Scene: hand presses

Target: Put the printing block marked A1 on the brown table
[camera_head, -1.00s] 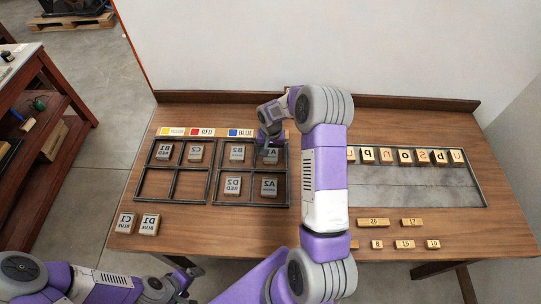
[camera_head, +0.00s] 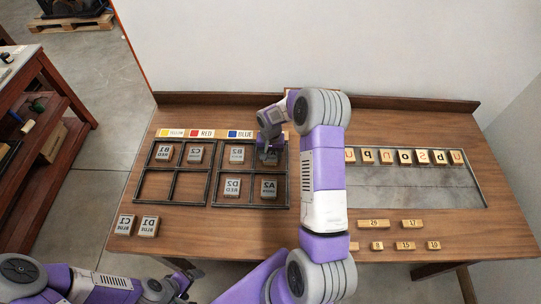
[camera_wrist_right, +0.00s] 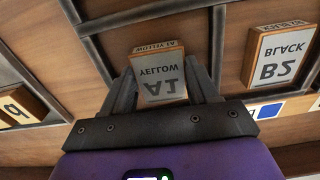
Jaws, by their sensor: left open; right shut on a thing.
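The printing block A1 (camera_wrist_right: 160,78), grey-faced with a wooden body and marked YELLOW, sits between the two fingers of my right gripper (camera_wrist_right: 164,88) in the right wrist view. The fingers are shut on its sides. In the head view my right gripper (camera_head: 269,152) is over the upper right compartment of the right-hand frame and mostly hides the block. I cannot tell whether the block is clear of the wood. My left gripper (camera_head: 190,283) is open and empty beyond the front left edge of the brown table (camera_head: 200,232).
Blocks B2 (camera_head: 237,154), D2 (camera_head: 232,187) and A2 (camera_head: 268,189) share the right-hand frame (camera_head: 250,206). A letter tray (camera_head: 420,206) is at right. The front middle wood is clear.

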